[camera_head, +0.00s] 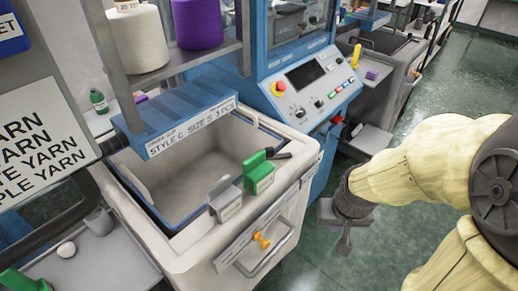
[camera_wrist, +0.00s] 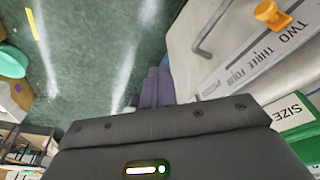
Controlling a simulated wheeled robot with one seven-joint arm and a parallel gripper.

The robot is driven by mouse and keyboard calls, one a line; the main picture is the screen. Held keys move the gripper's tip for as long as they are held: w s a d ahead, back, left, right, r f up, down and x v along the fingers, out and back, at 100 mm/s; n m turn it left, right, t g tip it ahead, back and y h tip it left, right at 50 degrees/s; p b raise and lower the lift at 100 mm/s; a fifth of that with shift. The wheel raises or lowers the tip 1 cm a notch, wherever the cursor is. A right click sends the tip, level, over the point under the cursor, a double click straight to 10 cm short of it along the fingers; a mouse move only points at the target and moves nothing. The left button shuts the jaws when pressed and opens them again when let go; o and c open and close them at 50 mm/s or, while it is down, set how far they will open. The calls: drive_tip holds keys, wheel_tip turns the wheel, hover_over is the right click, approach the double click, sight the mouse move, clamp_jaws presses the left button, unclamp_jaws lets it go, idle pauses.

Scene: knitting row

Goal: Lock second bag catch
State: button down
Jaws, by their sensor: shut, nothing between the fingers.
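No part labelled as a bag catch can be made out. A pale bin (camera_head: 180,250) stands below the blue machine. On its front rim sit a grey clip-like block (camera_head: 225,198) and a green one (camera_head: 259,173), both bearing labels. An orange knob (camera_head: 262,241) is on the bin's front, by a label strip and a bar handle (camera_head: 270,255). The knob also shows at the top right of the wrist view (camera_wrist: 272,14). My gripper (camera_head: 344,244) is shut and empty, in the air to the right of the bin front, apart from it. Its fingers show in the wrist view (camera_wrist: 156,88).
A blue sign (camera_head: 188,125) hangs over the bin's back edge. A dark lever (camera_head: 280,155) sticks out by the green block. A control panel (camera_head: 310,85) with buttons stands behind. Green floor (camera_head: 430,80) lies open at the right.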

drive_tip(key=shift+w+d, duration=0.1)
drive_tip(key=shift+w, duration=0.2)
drive_tip(key=w+r+n+t+p, duration=0.3)
drive_tip(key=w+r+n+p, duration=0.5)
drive_tip(key=w+p, duration=0.2)
drive_tip(key=n+g+y+p, duration=0.1)
drive_tip(key=n+y+p, duration=0.6)
drive_tip(key=n, duration=0.4)
approach(274, 155)
wheel_tip(274, 155, up, 3)
drive_tip(key=s+h+p, duration=0.1)
drive_tip(key=s, duration=0.2)
drive_tip(key=shift+w+a, duration=0.15)
drive_tip(key=shift+a, duration=0.25)
drive_tip(key=b+x, duration=0.2)
drive_tip(key=x, duration=0.8)
drive_tip(key=shift+d, duration=0.1)
